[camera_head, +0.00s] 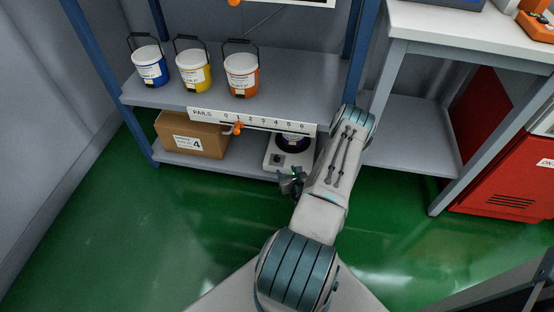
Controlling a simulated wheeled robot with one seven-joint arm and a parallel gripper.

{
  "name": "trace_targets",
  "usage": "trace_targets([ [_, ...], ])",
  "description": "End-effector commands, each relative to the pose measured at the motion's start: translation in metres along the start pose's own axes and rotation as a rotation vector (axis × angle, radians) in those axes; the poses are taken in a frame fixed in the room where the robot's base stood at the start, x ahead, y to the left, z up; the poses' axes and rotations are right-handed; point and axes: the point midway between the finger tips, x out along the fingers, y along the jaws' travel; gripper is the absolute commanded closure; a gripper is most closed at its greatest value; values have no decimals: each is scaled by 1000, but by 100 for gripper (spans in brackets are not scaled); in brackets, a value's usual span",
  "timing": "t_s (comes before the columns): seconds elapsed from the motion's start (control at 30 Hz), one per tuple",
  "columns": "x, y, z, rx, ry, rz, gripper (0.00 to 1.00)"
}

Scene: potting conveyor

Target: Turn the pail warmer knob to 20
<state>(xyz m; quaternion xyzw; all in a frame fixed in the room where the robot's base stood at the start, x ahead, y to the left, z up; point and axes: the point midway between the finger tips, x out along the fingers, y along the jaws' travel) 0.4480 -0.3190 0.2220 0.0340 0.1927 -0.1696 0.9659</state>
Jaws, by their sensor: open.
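The pail warmer (270,162) is a white, low unit on the bottom shelf of the blue-and-grey rack. Its dark knob (279,159) faces front, and its scale is too small to read. A dark pail with a purplish band (291,142) stands on the warmer, partly hidden by the shelf edge and my arm. My gripper (287,181) is open, just in front of and slightly below the knob in the picture. It appears apart from the knob and holds nothing visible. My arm hides the right side of the warmer.
Blue (149,68), yellow (194,72) and orange (241,76) pails stand on the middle shelf. Its front carries a numbered strip (260,123) with an orange marker. A cardboard box (190,137) sits left of the warmer. A grey bench (425,45) and red cabinet (510,160) stand right. Green floor is clear left.

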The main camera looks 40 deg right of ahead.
Motion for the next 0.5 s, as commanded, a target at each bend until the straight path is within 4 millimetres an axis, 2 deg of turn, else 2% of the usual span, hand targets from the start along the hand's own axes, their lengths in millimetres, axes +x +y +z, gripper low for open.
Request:
trace_targets([
  [0.3, 71, 2, -3, -3, -5, 4, 53],
  [0.5, 104, 3, -2, -4, -3, 6, 53],
])
